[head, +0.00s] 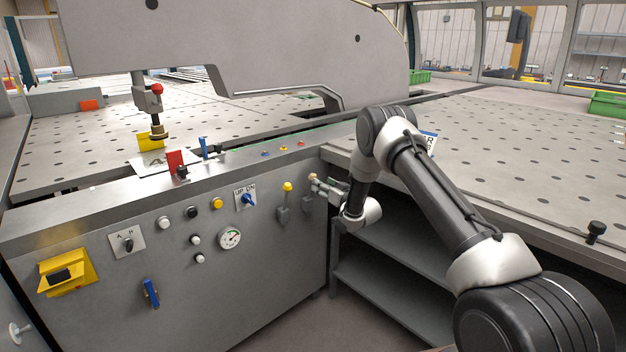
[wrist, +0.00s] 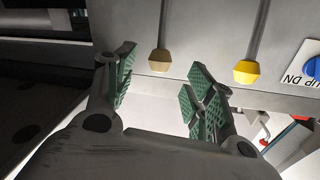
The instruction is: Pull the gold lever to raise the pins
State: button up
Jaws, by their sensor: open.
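The gold lever shows in the wrist view as a dull gold faceted knob (wrist: 160,62) on a dark stem against the grey panel. In the head view its knob (head: 312,177) is at the right end of the control panel, partly crowded by my gripper (head: 322,184). In the wrist view my gripper (wrist: 162,70) is open, with a green-padded finger on each side of the gold knob's line. The knob appears just beyond or between the fingertips; I cannot tell the exact depth. No contact is visible.
A similar lever with a brighter yellow knob (head: 287,187) stands just left of the gold one. The blue UP/DN switch (head: 248,199) is farther left. The perforated table (head: 520,150) overhangs a shelf (head: 400,290) right of the panel.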

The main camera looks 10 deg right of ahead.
jog(key=x, duration=0.7)
jog(key=shift+w+a+r, duration=0.15)
jog(key=shift+w+r, duration=0.1)
jog(key=shift+w, duration=0.1)
grip_shut()
